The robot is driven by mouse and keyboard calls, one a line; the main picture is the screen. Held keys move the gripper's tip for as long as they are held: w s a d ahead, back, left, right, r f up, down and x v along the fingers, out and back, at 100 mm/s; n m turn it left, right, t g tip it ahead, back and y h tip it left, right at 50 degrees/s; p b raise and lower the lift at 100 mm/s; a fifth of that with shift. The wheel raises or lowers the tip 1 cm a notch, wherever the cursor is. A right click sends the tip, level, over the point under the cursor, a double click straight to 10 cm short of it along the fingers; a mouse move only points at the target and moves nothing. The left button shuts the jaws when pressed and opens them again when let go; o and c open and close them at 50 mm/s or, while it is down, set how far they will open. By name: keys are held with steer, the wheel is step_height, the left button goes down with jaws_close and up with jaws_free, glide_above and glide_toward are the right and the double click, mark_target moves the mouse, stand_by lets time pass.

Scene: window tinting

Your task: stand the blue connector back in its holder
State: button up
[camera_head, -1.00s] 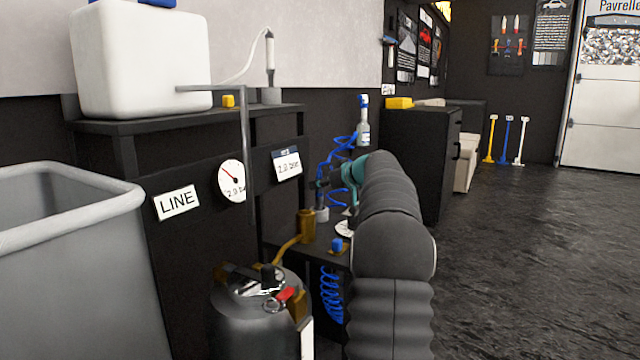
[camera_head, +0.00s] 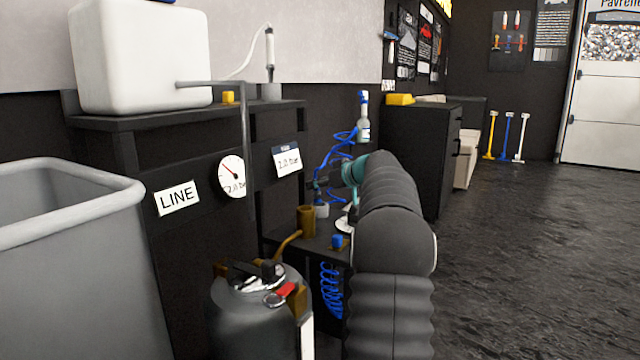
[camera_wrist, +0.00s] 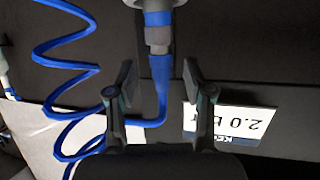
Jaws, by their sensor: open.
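The blue connector (camera_wrist: 158,40) has a blue band, a metal collar and a blue hose end. In the wrist view, which is upside down, it is at the top middle, with its end at a pale grey ring that looks like the holder (camera_wrist: 178,3). In the head view the connector's blue part (camera_head: 319,197) appears upright in the small grey holder (camera_head: 321,211). My gripper (camera_wrist: 161,97) is open, its fingers apart on either side of the blue hose, clear of the connector's metal collar. In the head view my arm partly hides this area.
A coiled blue hose (camera_wrist: 66,62) hangs beside my left finger. A brown cup (camera_head: 306,222) and a small blue block (camera_head: 337,241) are on the low shelf. A pressure tank (camera_head: 262,310) stands in front. A card (camera_head: 287,160) hangs on the panel behind.

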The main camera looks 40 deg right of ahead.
steer(key=v, duration=1.2)
steer(key=shift+d, duration=0.1)
